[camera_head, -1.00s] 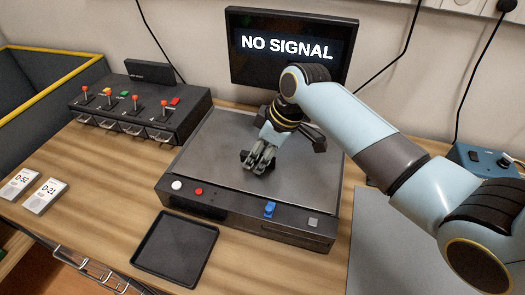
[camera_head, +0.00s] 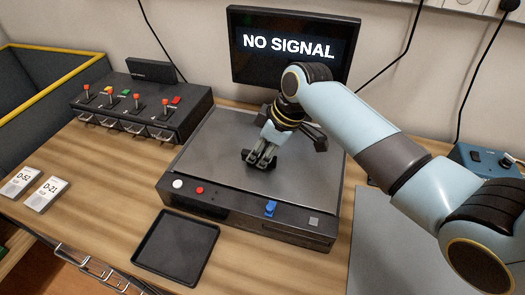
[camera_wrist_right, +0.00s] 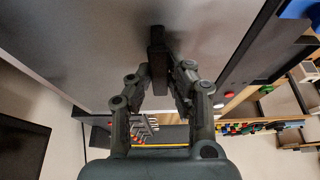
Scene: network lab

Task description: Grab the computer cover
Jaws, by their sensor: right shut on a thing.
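The computer cover (camera_head: 215,145) is a flat grey metal plate on top of the low black computer case (camera_head: 240,213). It looks level and seated on the case. My right gripper (camera_head: 259,162) reaches down to the middle of the cover. In the right wrist view, its fingers (camera_wrist_right: 162,62) are shut on a dark upright piece against the grey cover (camera_wrist_right: 90,45), which looks like its handle. My left gripper is in neither view.
A monitor (camera_head: 292,47) reading NO SIGNAL stands behind the case. A black lever box (camera_head: 140,112) is at the back left. An empty black tray (camera_head: 175,247) lies in front. Two white cards (camera_head: 47,193) lie at the left. A blue device (camera_head: 485,160) is at the right.

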